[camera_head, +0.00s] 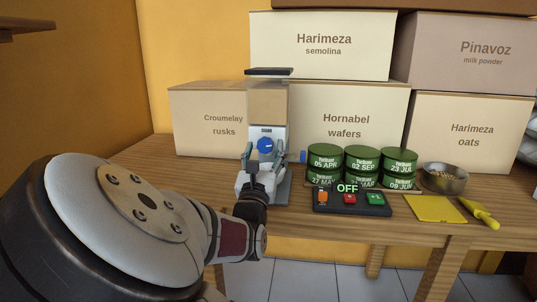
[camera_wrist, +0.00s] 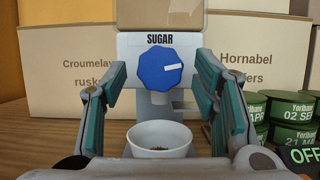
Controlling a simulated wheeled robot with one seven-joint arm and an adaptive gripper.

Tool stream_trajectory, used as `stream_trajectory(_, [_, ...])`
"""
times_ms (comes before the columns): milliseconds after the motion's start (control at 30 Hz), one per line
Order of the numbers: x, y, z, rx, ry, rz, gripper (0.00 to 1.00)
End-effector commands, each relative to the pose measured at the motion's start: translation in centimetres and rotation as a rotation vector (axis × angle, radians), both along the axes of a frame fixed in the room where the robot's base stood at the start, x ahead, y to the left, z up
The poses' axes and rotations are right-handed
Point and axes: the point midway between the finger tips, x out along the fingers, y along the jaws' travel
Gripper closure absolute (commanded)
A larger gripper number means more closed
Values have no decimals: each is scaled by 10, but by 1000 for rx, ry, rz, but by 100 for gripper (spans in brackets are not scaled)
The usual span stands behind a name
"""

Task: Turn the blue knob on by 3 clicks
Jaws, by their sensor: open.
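The blue knob (camera_head: 265,145) is on the front of a white dispenser (camera_head: 281,133) on the wooden table. In the wrist view the knob (camera_wrist: 160,69) is a faceted disc with a white mark pointing right, under the label SUGAR. My gripper (camera_wrist: 159,88) is open, with one finger to the left of the knob and one to the right, both apart from it in the picture. In the head view my gripper (camera_head: 259,172) is in front of the dispenser and hides its lower part. A white bowl (camera_wrist: 160,138) with a little dark content sits below the knob.
Green tins (camera_head: 361,160) are stacked right of the dispenser. A black switch panel (camera_head: 352,209) reading OFF lies before them. A metal bowl (camera_head: 444,178), a yellow card (camera_head: 435,209) and a yellow tool (camera_head: 483,214) are farther right. Cartons (camera_head: 345,118) stand behind.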

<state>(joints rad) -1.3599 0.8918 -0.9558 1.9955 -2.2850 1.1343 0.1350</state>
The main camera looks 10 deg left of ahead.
Motion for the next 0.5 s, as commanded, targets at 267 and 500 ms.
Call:
stream_trajectory(267, [0, 0, 0, 0, 0, 0, 66])
stream_trajectory(500, [0, 0, 0, 0, 0, -1, 94])
